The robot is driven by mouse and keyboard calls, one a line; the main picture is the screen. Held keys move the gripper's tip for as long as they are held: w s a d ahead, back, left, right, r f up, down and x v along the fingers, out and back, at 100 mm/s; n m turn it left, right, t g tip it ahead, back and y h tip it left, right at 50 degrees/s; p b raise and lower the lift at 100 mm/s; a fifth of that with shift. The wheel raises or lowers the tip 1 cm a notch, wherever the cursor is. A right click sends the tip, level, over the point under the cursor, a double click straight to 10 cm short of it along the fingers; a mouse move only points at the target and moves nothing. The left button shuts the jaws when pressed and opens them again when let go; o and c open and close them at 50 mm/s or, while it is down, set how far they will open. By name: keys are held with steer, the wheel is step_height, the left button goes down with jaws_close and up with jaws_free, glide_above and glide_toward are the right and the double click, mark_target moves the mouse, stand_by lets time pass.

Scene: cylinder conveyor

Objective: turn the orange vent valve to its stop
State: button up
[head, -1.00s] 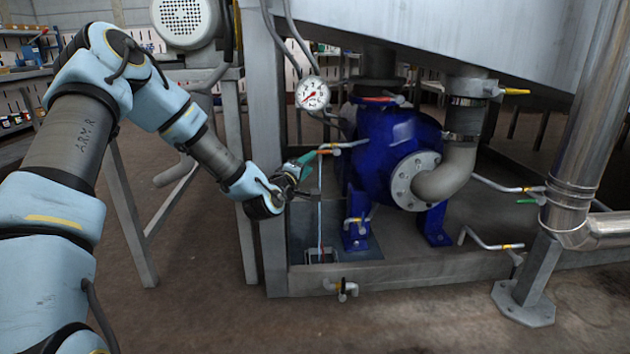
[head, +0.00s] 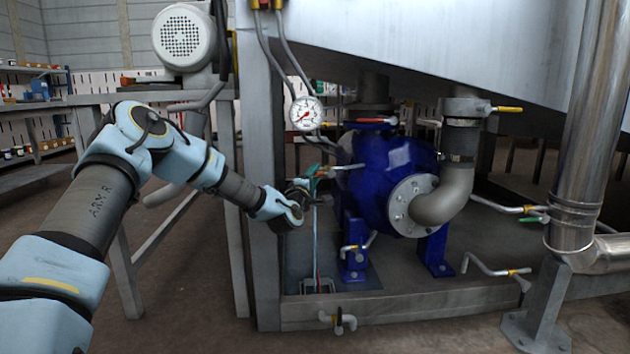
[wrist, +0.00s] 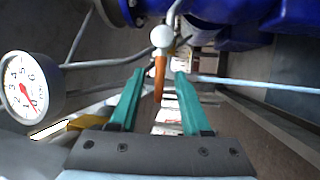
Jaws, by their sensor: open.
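The orange vent valve handle (wrist: 159,78) hangs down from a pale round fitting (wrist: 162,37) on a thin grey pipe in the wrist view. In that picture it lies between the two teal fingers of my gripper (wrist: 154,92), which are open with a gap on both sides of it. I see no finger touching it, and cannot tell how deep it reaches between them. In the head view the handle is a small orange patch (head: 322,172), left of the blue pump, and my gripper (head: 309,174) is right beside it, partly hiding it.
A pressure gauge (wrist: 28,88) is close on the left of my gripper; it also shows in the head view (head: 306,114). The blue pump (head: 395,170) stands to the right. Thin pipes and a grey frame post (head: 262,180) crowd the space. A red-handled valve (head: 375,120) sits above.

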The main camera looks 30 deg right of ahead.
steer(key=shift+w+d+r, duration=0.1)
steer(key=shift+w+d, duration=0.2)
steer(key=shift+d, duration=0.05)
jaws_close()
stand_by(1.3)
